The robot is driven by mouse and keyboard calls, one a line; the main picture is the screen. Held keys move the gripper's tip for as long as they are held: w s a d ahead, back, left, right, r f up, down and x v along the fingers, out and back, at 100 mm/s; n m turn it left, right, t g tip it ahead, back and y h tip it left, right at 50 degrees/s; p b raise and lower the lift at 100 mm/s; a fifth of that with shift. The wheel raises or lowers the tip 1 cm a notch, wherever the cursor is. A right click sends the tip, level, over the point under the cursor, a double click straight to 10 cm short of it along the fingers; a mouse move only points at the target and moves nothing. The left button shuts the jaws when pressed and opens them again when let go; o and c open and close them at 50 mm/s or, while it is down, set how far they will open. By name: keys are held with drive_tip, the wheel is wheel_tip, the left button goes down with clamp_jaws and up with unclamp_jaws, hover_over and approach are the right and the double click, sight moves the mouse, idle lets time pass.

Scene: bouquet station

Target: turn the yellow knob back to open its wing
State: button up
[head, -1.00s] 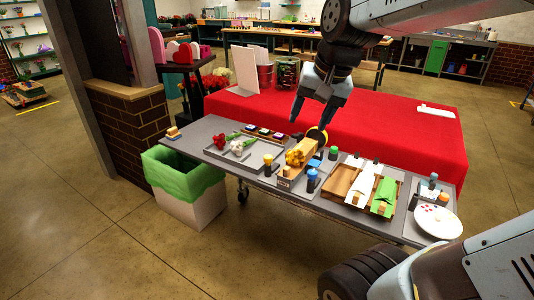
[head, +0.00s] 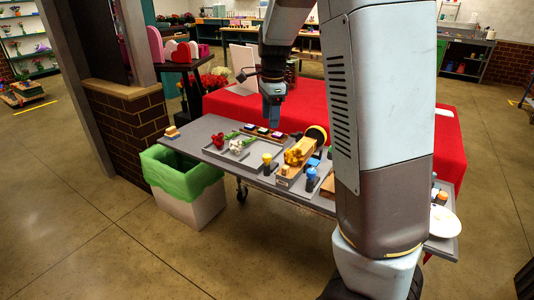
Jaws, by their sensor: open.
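The yellow knob (head: 267,158) stands upright on a dark base near the front edge of the grey table, left of a bundle of yellow flowers (head: 299,151). Its wing is too small to tell apart from the holder around the flowers. My gripper (head: 271,123) points down above the back part of the table, behind the yellow knob and apart from it. Its fingers are seen nearly edge-on, open with nothing between them.
A blue knob (head: 311,173) stands right of the yellow one. A round yellow-and-black thing (head: 317,133) is behind the flowers. Red and white flowers (head: 237,145) lie in a tray at left. My arm hides much of the table's right side.

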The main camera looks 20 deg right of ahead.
sight(267, 155)
drive_tip(key=shift+m, duration=0.6)
drive_tip(key=f, duration=0.5)
drive_tip(key=w+f, duration=0.1)
drive_tip(key=f, duration=0.8)
drive_tip(key=shift+w+a+f, duration=0.35)
drive_tip(key=shift+w+f, duration=0.05)
drive_tip(key=shift+c, duration=0.3)
drive_tip(key=c, duration=1)
